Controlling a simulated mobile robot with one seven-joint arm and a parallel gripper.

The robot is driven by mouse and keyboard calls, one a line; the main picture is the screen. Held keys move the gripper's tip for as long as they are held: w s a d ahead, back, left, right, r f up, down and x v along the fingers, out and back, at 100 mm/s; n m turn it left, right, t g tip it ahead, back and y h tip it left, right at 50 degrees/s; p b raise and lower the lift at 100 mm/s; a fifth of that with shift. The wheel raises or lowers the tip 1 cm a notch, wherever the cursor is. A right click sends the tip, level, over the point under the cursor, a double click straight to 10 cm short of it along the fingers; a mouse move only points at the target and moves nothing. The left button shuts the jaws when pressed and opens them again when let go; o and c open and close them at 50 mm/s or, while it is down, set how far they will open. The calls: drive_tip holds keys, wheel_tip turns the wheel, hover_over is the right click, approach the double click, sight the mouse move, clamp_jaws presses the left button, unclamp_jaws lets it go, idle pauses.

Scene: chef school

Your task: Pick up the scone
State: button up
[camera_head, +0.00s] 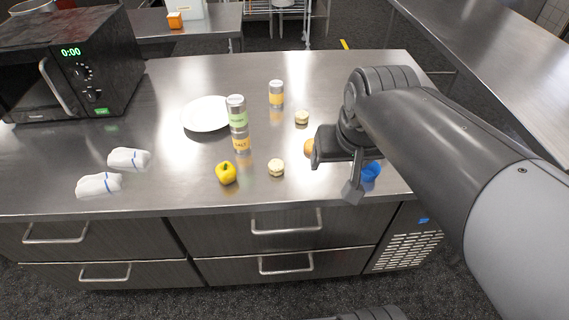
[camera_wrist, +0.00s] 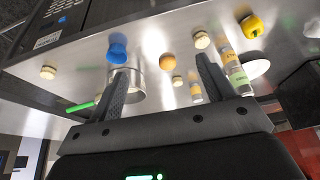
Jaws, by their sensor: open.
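Small round beige pastries that look like scones lie on the steel counter. One scone (camera_head: 276,167) is near the front, beside the yellow pepper, and another scone (camera_head: 302,117) is farther back. The wrist view shows the front scone (camera_wrist: 201,39), the back one (camera_wrist: 177,80) and a similar beige round thing (camera_wrist: 47,72) at the far left, which my arm hides in the head view. I cannot tell which one the task means. My gripper (camera_head: 353,188) is open and empty above the counter's right part, right of both scones. Its fingers (camera_wrist: 161,68) point toward the counter.
An orange (camera_head: 309,147) and a blue object (camera_head: 371,171) are close to my gripper. A metal pot (camera_wrist: 126,86) shows beside them.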

drive_tip(key=w+a+f+g, duration=0.25)
drive_tip(key=w+a, duration=0.25)
drive_tip(key=w, duration=0.6)
drive_tip(key=g, duration=0.2)
hover_over(276, 162)
wheel_tip(276, 162, down, 8)
wheel_tip(276, 162, down, 10)
drive_tip(key=shift+f, duration=0.15)
drive_tip(key=shift+c, duration=0.3)
drive_tip(key=c, duration=1)
